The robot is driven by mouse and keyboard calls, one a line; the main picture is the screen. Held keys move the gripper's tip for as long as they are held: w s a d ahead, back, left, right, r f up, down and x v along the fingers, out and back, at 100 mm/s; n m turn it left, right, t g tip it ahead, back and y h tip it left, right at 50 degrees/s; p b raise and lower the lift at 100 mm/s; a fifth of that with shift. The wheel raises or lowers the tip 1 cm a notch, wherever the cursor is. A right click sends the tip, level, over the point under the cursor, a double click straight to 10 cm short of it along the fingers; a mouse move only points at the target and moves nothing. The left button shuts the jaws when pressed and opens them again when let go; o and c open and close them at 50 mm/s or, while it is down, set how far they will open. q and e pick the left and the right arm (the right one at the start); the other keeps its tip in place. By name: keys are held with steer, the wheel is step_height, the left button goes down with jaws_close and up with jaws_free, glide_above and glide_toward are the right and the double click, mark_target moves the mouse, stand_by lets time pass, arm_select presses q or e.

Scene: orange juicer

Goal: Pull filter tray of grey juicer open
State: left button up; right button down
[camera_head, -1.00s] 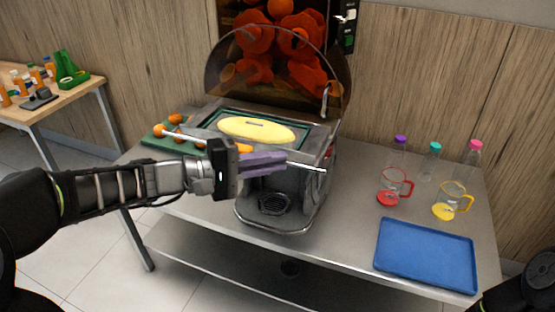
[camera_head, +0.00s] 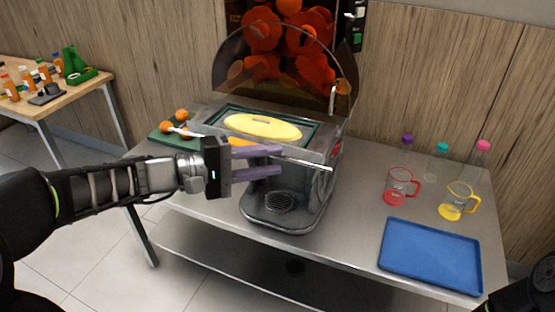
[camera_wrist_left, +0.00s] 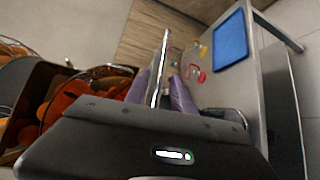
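The grey juicer (camera_head: 310,205) stands on the metal table, its clear curved cover raised. Its filter tray (camera_head: 316,142) sits at the top, around a yellow oval piece (camera_head: 262,128). A thin silver handle bar (camera_head: 308,163) runs along the tray's front; it also shows in the left wrist view (camera_wrist_left: 160,65). My left gripper (camera_head: 281,161) is at the left part of this bar, its purple fingers apart, one above the other. In the wrist view the bar runs between the fingers (camera_wrist_left: 162,92); I see no clear contact.
A blue tray (camera_head: 430,256) lies at the table's front right. Behind it stand a red-handled jug (camera_head: 398,187), a yellow-handled jug (camera_head: 457,202) and capped bottles (camera_head: 438,165). A green board (camera_head: 165,138) with oranges lies left of the juicer. Space before the juicer is free.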

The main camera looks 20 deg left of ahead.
arm_select(q)
steer(key=v, duration=0.5)
steer(key=shift+s+a+b, duration=0.15)
steer(key=shift+a+b, duration=0.05)
steer(key=shift+b, duration=0.1)
steer(key=s+d+f+g+y, duration=0.1)
steer(key=d+f+g+y, duration=0.15)
steer(key=f, duration=0.75)
steer(key=s+d+f+g+y, duration=0.1)
steer(key=d+f+g, duration=0.15)
steer(key=f, duration=0.75)
steer(key=s+d+f+g+y, duration=0.1)
steer(key=f+g, duration=0.2)
steer(key=f, duration=0.7)
steer(key=s+d+f+m+g+y, duration=0.1)
steer(key=s+d+f+m+y, duration=0.1)
steer(key=s+d+f+m, duration=0.2)
steer(key=s+d+f+m+g+y, duration=0.1)
steer(key=s+d+f+m, duration=0.3)
steer(key=s+f, duration=0.6)
step_height(320, 180, down, 7)
steer(key=d, duration=0.2)
steer(key=shift+s+d+f+y, duration=0.15)
steer(key=shift+d+f+y, duration=0.05)
steer(key=shift+d+y, duration=0.2)
